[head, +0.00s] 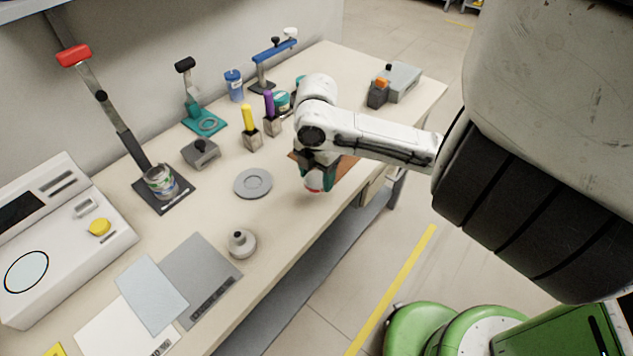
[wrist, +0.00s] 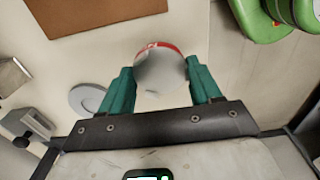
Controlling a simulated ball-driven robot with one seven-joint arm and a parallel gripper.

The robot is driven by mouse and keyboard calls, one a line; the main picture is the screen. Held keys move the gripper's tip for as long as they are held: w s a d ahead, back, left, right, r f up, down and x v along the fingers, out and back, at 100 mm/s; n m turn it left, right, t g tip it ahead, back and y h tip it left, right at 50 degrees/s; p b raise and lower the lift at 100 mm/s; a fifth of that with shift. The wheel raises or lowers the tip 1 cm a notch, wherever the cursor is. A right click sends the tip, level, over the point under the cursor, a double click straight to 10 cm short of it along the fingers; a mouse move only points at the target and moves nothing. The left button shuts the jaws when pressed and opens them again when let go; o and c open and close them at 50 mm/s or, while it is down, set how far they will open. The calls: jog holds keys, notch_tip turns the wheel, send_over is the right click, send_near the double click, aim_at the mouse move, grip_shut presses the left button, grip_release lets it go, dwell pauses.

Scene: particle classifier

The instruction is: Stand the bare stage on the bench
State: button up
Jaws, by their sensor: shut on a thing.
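My gripper (head: 318,181) is at the bench's front edge in the head view. In the wrist view my gripper (wrist: 158,68) has its teal fingers shut on a pale round thing with a red band (wrist: 160,72). This held thing (head: 313,183) is partly hidden by the fingers in the head view. I cannot tell which of the things is the stage by name. A grey round disc with a raised ring (head: 253,183) lies flat on the bench (head: 215,215), left of my gripper. It also shows in the wrist view (wrist: 88,101).
A black stand with a red-topped column holds a can (head: 160,182). A small knobbed grey weight (head: 241,243), flat grey sheets (head: 205,275) and a white instrument (head: 60,235) are nearer. Yellow (head: 250,125) and purple-handled (head: 270,110) tools stand behind. Bench space between disc and weight is clear.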

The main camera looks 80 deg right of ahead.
aim_at(316, 179)
jog(key=shift+f, duration=1.5)
jog(key=shift+f, duration=0.2)
jog(key=o, duration=1.2)
jog(key=shift+c, duration=0.2)
notch_tip(316, 179, up, 12)
jog(key=shift+r+p, duration=0.2)
jog(key=shift+p, duration=0.2)
